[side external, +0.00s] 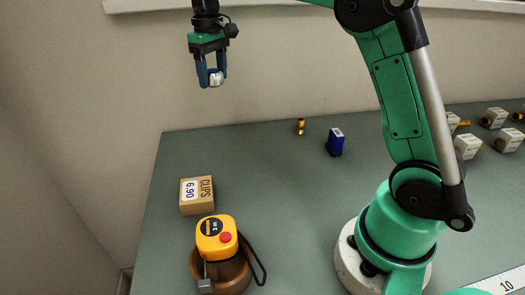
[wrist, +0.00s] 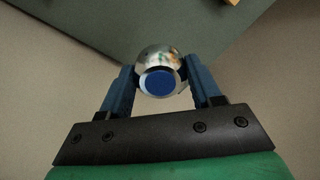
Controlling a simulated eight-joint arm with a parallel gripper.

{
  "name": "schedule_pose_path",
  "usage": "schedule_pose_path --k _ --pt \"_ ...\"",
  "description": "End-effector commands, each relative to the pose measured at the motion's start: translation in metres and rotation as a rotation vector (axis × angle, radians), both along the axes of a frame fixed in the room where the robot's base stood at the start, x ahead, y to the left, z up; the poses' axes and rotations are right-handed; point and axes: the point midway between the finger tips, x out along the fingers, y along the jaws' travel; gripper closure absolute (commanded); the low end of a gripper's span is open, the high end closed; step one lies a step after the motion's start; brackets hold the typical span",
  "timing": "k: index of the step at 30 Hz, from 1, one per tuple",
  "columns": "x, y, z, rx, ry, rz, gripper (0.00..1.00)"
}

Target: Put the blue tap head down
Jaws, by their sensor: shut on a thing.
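My gripper (side external: 211,77) is high in the air at the upper left in the side view, near the wall. Its blue fingers are shut on the blue tap head (side external: 215,80), a small shiny chrome piece. In the wrist view, the tap head (wrist: 160,75) sits between the two fingers of my gripper (wrist: 160,82), with its round blue face towards the camera. The grey-green table top (side external: 270,200) lies well below it.
A CLIPS box (side external: 197,195) and a yellow tape measure (side external: 216,238) in a brown bowl (side external: 236,277) stand at the table's left. A brass fitting (side external: 300,127) and a dark blue box (side external: 335,142) stand at the back. Several white boxes (side external: 468,146) are at right. The table middle is clear.

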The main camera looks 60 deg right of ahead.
Motion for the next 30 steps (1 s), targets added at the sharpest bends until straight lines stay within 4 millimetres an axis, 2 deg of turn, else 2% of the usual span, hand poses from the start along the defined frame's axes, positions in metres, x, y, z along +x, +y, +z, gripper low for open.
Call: schedule_pose_path --k 12,15,30 --pt "-0.001 0.000 -0.108 0.000 0.000 -0.001 0.96" --pt "-0.001 0.000 -0.130 0.000 0.000 -0.001 0.96" --pt "-0.001 0.000 -0.186 0.000 0.000 -0.001 0.96"
